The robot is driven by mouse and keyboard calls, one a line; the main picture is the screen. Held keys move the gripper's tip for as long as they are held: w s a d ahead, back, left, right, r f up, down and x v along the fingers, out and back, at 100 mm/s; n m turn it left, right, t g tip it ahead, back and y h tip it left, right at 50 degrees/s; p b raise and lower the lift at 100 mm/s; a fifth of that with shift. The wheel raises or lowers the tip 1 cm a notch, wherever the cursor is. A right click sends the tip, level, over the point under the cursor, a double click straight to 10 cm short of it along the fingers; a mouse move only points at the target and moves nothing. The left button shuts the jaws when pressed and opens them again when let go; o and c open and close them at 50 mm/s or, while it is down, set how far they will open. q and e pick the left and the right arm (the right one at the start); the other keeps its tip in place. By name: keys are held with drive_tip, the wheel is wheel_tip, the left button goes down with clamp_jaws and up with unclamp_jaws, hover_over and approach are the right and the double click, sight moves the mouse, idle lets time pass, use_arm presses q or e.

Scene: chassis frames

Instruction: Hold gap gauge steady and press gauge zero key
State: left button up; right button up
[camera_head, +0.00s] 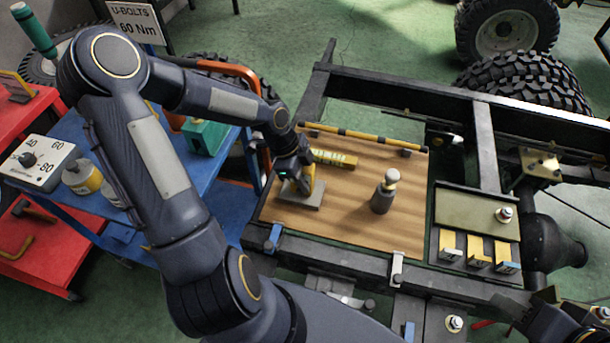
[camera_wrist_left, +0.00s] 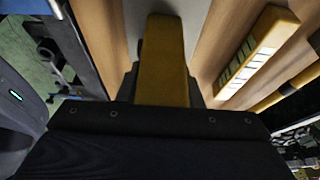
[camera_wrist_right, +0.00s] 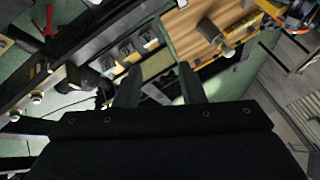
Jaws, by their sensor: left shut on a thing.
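My left gripper (camera_head: 300,180) is shut on an upright yellow block, probably the gap gauge (camera_head: 313,181), over a grey plate (camera_head: 298,194) on the wooden board. In the left wrist view the yellow block (camera_wrist_left: 165,58) stands between the fingers, its lower end hidden. A yellow bar (camera_head: 332,158) with pale marked squares lies just behind; it also shows in the left wrist view (camera_wrist_left: 258,50). I cannot make out a zero key. My right gripper (camera_wrist_right: 160,78) is open, with its fingers apart and nothing between them.
A dark post with a pale knob (camera_head: 384,192) stands right of the plate on the wooden board (camera_head: 345,228). A yellow-black rail (camera_head: 365,137) runs along the board's back. Black chassis beams surround it. Several yellow-topped blocks (camera_head: 479,252) sit at the right. The board's front is clear.

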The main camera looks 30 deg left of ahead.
clamp_jaws()
idle(1.8)
